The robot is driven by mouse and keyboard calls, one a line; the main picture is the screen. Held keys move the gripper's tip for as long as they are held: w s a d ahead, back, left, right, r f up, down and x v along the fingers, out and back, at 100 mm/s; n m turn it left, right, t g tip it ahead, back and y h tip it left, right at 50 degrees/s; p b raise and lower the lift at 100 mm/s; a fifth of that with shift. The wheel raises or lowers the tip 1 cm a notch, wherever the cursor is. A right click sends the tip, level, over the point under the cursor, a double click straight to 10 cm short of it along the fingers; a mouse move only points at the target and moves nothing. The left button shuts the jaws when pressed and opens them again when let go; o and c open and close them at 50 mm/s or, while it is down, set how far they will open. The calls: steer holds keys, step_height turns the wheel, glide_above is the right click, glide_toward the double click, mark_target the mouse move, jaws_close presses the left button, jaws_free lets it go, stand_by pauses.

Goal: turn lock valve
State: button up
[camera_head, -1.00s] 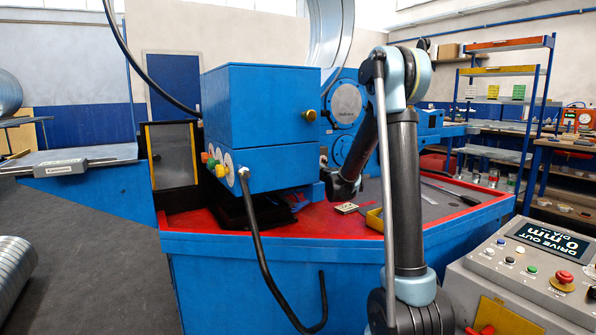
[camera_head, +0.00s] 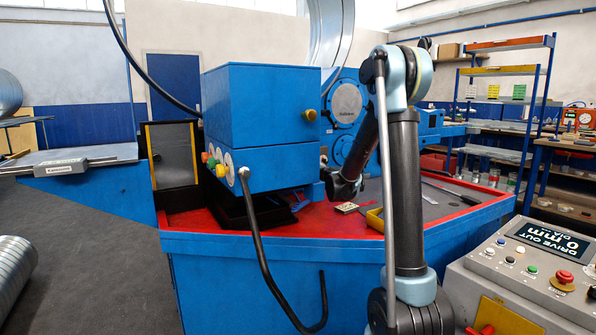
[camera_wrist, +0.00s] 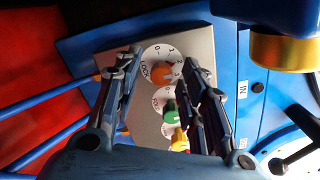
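In the wrist view an orange knob (camera_wrist: 162,71) sits on a round white dial marked LOCK, on a pale metal plate (camera_wrist: 196,45). A green knob (camera_wrist: 169,111) and a yellow knob (camera_wrist: 179,140) follow below it. My gripper (camera_wrist: 160,66) is open, with one finger on each side of the orange knob in the picture. Whether either finger touches it, I cannot tell. The right finger partly covers the dials. In the head view my gripper is not visible; the blue box and my arm stand in front of that area.
The blue box (camera_head: 262,105) carries coloured knobs (camera_head: 212,164) and a black hose. A brass cylinder (camera_wrist: 284,52) is close on the right in the wrist view. Blue rods (camera_wrist: 45,112) run in from the left. The grey control console (camera_head: 520,280) stands at the right.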

steer(key=v, duration=1.1)
steer(key=shift+s+d, duration=0.2)
steer(key=shift+s, duration=0.05)
steer(key=shift+f, duration=0.1)
steer(key=s+d+f+n+g+h, duration=0.1)
steer(key=s+f+n+g+h, duration=0.3)
steer(key=s, duration=0.6)
steer(key=s+d+f+n+g+y, duration=0.1)
steer(key=s+d+n+g, duration=0.15)
steer(key=s+n, duration=0.55)
steer(key=s+d+f+n+g+h, duration=0.1)
steer(key=s+f+n+g+h, duration=0.2)
steer(key=s, duration=0.9)
steer(key=s+d+f+g+h, duration=0.1)
steer(key=s+d+f+h, duration=0.1)
steer(key=s+d+f, duration=0.3)
steer(key=s+d+f+n+g+h, duration=0.1)
steer(key=s+d+f+h, duration=0.1)
steer(key=s+d+f, duration=0.4)
steer(key=s+d, duration=0.2)
steer(key=d, duration=0.3)
steer(key=shift+s+h, duration=0.25)
steer(key=shift+h, duration=0.15)
steer(key=shift+g, duration=0.25)
